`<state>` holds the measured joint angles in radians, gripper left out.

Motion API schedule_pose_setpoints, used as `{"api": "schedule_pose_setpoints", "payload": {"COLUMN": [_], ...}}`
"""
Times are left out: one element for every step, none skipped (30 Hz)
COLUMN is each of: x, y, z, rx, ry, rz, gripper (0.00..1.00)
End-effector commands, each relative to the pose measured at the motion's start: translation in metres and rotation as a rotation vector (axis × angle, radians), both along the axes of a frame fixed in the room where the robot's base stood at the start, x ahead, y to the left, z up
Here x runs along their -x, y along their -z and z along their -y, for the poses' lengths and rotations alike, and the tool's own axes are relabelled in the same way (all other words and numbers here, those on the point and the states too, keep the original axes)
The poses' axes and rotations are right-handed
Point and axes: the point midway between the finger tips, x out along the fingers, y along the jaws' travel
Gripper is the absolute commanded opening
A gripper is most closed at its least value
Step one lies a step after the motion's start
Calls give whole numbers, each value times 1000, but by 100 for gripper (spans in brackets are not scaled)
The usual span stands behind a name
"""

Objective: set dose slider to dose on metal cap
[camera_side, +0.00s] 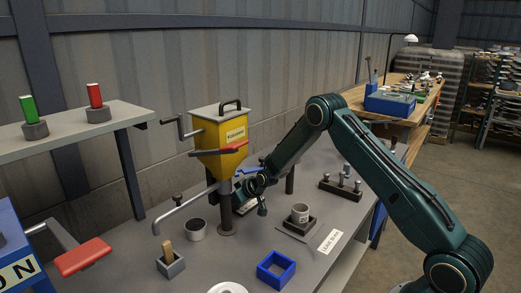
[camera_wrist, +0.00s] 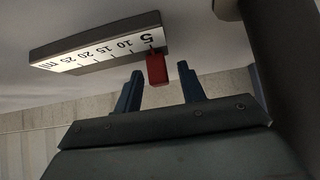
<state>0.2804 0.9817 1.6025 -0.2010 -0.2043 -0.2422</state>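The dose slider is a red tab (camera_wrist: 156,68) on a dark block with a white scale (camera_wrist: 105,50) marked 5 to 25 ml. The tab is at the 5 end of the scale. My gripper (camera_wrist: 160,72) is open, with its blue fingers on either side of the red tab; I cannot tell whether they touch it. In the side view my gripper (camera_side: 246,188) is beside the post of the yellow dispenser (camera_side: 221,135), and the slider is hidden there. I cannot tell which part is the metal cap; a dark rack (camera_side: 340,189) holds several small metal-topped pieces.
A pale cup (camera_side: 300,213) stands on a dark base, right of my gripper. A grey ring-shaped cup (camera_side: 196,230), a grey block with a wooden handle (camera_side: 170,264) and a blue square frame (camera_side: 276,270) are nearer the front. A raised shelf (camera_side: 75,134) is at left.

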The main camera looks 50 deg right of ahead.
Motion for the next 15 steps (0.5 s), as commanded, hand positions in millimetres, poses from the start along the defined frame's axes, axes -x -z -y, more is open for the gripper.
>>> {"api": "schedule_pose_setpoints", "payload": {"x": [0, -1, -1, -1, -1, -1, -1, -1, -1, -1, 0, 0, 0, 0, 0], "y": [1, 1, 1, 1, 1, 1, 1, 1, 1, 1, 1, 1, 1, 1, 1], "z": [0, 0, 0, 0, 0, 0, 0, 0, 0, 0, 0, 0, 0, 0, 0], "rx": [0, 0, 0, 0, 0, 0, 0, 0, 0, 0, 0, 0, 0, 0, 0], "ry": [0, 0, 0, 0, 0, 0, 0, 0, 0, 0, 0, 0, 0, 0, 0], "rz": [0, 0, 0, 0, 0, 0, 0, 0, 0, 0, 0, 0, 0, 0, 0], "gripper": [40, 40, 40, 40, 40, 40, 40, 40, 34, 28, 22, 14, 9, 3, 0]}}
